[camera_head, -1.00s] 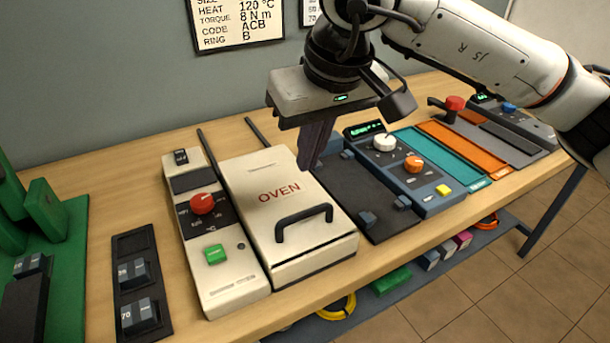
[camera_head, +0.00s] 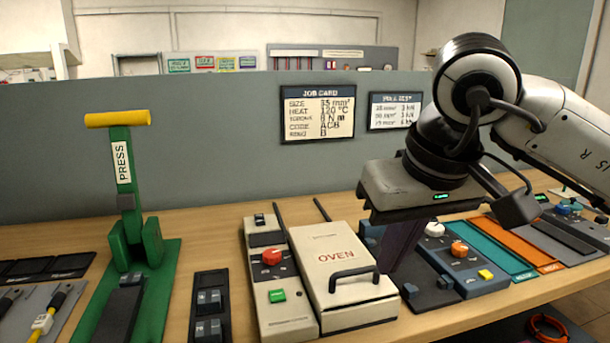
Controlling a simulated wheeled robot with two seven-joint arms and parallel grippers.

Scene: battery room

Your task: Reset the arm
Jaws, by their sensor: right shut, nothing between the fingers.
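My right gripper (camera_head: 398,262) comes in from the right in the head view and points down. Its fingers are together with nothing between them. It hangs just right of the white oven (camera_head: 330,255), in front of the dark plate beside the oven, and hides part of that plate. I cannot tell its exact height above the bench. My left gripper is not in view.
The wooden bench (camera_head: 205,235) holds a green press (camera_head: 127,225) with a yellow handle, a white control box (camera_head: 268,312) with a red knob, and a dark tray (camera_head: 210,285). Teal (camera_head: 497,246) and orange mats lie at right. A grey partition with a job card (camera_head: 317,113) stands behind.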

